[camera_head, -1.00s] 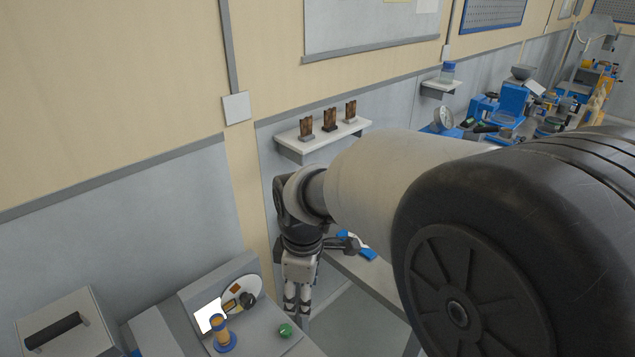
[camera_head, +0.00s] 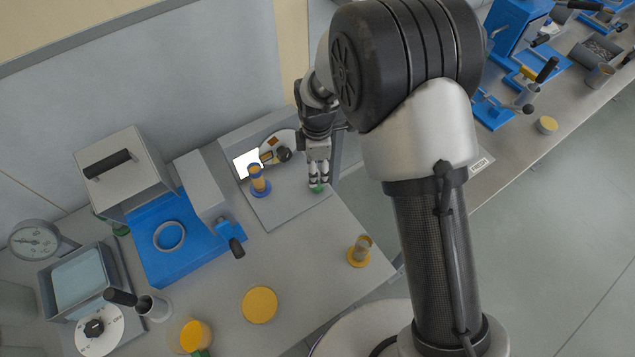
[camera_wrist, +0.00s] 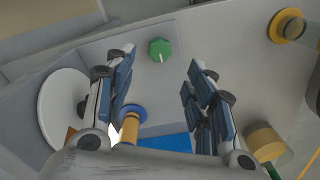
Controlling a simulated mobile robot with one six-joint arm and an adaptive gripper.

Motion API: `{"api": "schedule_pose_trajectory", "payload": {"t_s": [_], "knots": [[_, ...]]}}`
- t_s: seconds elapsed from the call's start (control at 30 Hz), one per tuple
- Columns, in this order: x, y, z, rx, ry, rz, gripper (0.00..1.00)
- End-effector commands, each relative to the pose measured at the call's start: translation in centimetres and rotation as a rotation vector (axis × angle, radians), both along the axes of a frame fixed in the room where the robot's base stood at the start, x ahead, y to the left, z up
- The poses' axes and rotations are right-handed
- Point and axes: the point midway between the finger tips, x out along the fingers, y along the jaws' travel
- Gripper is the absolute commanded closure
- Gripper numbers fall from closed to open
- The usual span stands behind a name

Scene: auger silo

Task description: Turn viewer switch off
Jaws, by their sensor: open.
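The viewer is a sloped grey box (camera_head: 272,207) with a lit white window (camera_head: 247,163) and a round white dial plate bearing a black knob (camera_head: 284,154). A small green knob (camera_head: 319,188) sits on its right side; the wrist view shows this green knob (camera_wrist: 160,49) with a pale pointer line. Which knob is the viewer switch is not labelled legibly. My gripper (camera_head: 318,183) points down close above the green knob. In the wrist view its fingers (camera_wrist: 160,68) are apart and empty, with the green knob between and just beyond their tips.
An amber vial with a blue base (camera_head: 258,180) stands on the viewer left of my gripper. Another vial with a yellow base (camera_head: 360,250) stands right on the bench. A blue device (camera_head: 165,245) and grey box (camera_head: 125,172) are further left. Bench front is partly clear.

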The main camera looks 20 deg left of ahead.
Motion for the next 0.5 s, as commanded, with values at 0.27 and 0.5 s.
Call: {"api": "schedule_pose_trajectory", "payload": {"t_s": [0.27,0.5], "knots": [[0.0,0.0,-5.6,0.000,0.001,-0.001,0.50],[0.0,0.0,-7.5,0.000,-0.001,-0.001,0.50]]}}
